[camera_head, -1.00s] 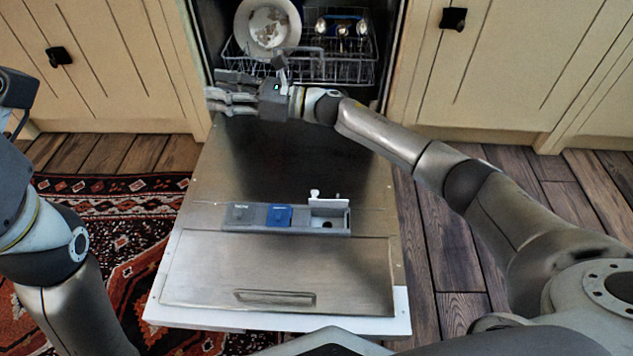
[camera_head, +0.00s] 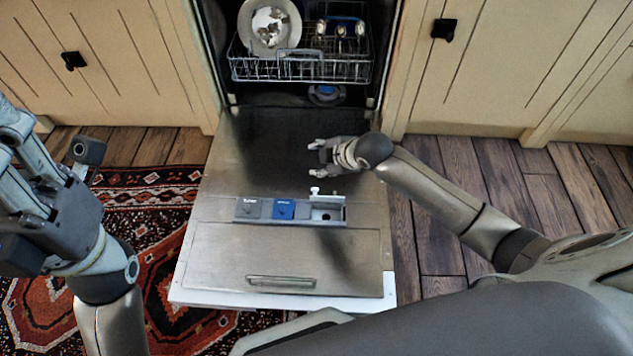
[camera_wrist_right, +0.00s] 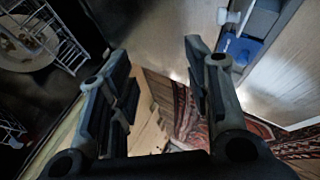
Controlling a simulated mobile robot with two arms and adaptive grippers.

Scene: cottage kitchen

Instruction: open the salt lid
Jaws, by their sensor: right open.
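A dispenser strip (camera_head: 348,215) is set in the open dishwasher door. It has a grey lid (camera_head: 248,208) at left, a blue lid (camera_head: 284,209) in the middle and an open compartment (camera_head: 326,214) at right with its flap (camera_head: 327,199) raised. The labels are too small to read, so I cannot tell which lid is the salt one. My right gripper (camera_head: 312,158) is open and empty above the door, just beyond the strip. In the right wrist view its fingers (camera_wrist_right: 155,48) are apart, with the blue lid (camera_wrist_right: 243,50) to their right. My left gripper (camera_head: 25,190) is at the left edge, its jaws unclear.
The door (camera_head: 235,165) lies open, with a bare metal surface around the strip. A wire rack (camera_head: 300,70) with a plate (camera_head: 270,22) stands inside the dishwasher. A round blue-ringed part (camera_head: 326,93) shows below the rack. A patterned rug (camera_head: 155,225) lies at left.

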